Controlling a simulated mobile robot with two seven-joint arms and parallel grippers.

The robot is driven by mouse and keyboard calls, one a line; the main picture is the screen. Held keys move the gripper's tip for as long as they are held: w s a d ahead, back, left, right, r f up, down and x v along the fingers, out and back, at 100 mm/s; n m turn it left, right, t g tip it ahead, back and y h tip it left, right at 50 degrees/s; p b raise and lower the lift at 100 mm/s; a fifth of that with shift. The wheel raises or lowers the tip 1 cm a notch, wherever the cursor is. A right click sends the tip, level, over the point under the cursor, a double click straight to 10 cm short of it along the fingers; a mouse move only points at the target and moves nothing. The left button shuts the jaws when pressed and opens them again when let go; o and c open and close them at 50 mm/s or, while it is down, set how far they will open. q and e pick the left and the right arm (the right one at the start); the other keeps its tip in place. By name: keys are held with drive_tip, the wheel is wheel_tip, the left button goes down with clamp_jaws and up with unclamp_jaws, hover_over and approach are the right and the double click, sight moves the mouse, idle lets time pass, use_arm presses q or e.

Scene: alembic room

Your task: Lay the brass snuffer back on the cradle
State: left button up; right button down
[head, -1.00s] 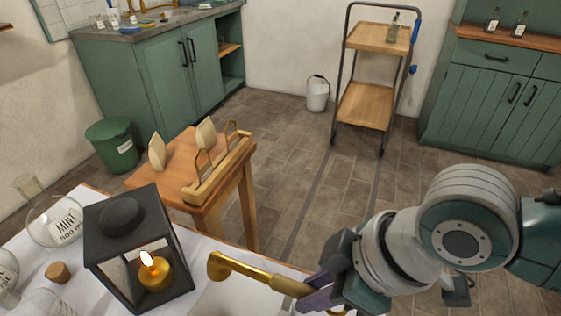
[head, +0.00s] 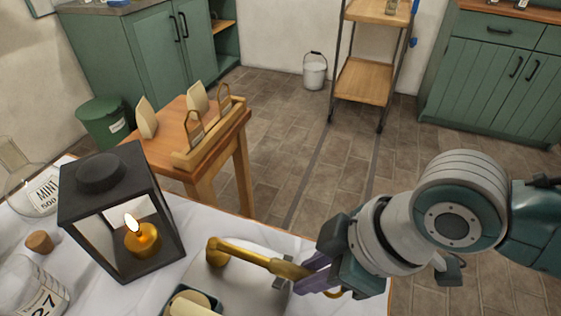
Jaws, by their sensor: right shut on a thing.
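My right gripper (head: 308,275) is shut on the handle of the brass snuffer (head: 248,258), over the near right part of the white marble table. The snuffer points left, its small bell end at the left, near the black lantern. A pale grey flat piece (head: 238,289) lies below the snuffer; its outline is partly hidden by the snuffer and gripper, and I cannot tell whether it is the cradle. I cannot tell whether the snuffer touches anything below it. My left gripper is not in view.
The black lantern (head: 112,215) holds a lit yellow candle (head: 142,239). Glass flasks (head: 38,290) and a cork (head: 39,241) stand left. A teal dish (head: 215,306) is at the front. A small wooden table (head: 170,147) with a wooden rack (head: 215,140) stands beyond.

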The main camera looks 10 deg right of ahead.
drive_tip(key=shift+d+f, duration=0.1)
drive_tip(key=shift+f, duration=0.15)
idle(0.6)
drive_tip(key=c, duration=0.7)
unclamp_jaws()
drive_tip(key=shift+o, duration=0.2)
drive_tip(key=shift+r, duration=0.1)
